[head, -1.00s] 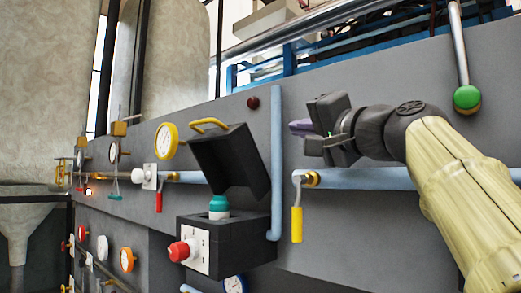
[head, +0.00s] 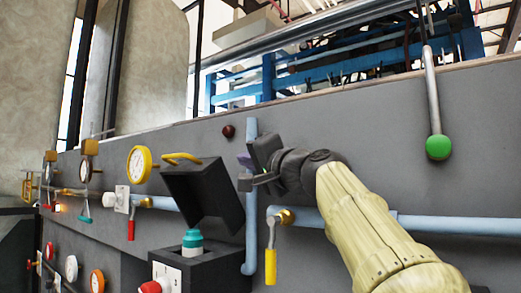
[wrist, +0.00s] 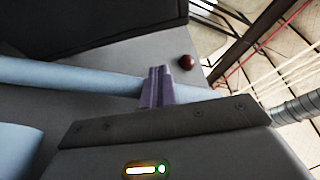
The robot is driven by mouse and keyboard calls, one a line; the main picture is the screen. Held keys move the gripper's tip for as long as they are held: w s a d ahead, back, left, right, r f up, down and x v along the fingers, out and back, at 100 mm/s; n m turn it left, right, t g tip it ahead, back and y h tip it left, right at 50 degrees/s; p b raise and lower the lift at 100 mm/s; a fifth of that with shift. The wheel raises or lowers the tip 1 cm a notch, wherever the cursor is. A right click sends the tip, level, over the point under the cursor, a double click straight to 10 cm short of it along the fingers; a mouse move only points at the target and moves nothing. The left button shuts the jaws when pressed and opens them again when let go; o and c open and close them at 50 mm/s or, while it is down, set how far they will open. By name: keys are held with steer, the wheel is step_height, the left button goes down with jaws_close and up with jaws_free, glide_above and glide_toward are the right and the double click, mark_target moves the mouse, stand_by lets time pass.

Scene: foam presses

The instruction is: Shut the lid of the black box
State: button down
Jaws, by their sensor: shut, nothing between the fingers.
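The black box (head: 210,268) is mounted on the grey panel at the lower middle of the head view. A teal and white knob (head: 192,242) shows inside the box. My gripper (head: 246,170) is shut and empty, just right of the lid's upper part and apart from it in the picture. In the wrist view the purple fingertips (wrist: 157,86) are together in front of a blue pipe. A dark surface (wrist: 80,22) at the upper left there may be the lid.
A blue vertical pipe (head: 251,215) runs right of the box. A red button (head: 150,287) is on the box front. A yellow gauge (head: 140,164) is left of the lid. A green-knobbed lever (head: 438,147) hangs at right.

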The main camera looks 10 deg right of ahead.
steer(key=a+f, duration=0.1)
steer(key=s+a+f, duration=0.1)
steer(key=shift+s+a, duration=0.3)
steer(key=shift+a, duration=0.05)
steer(key=shift+s, duration=0.1)
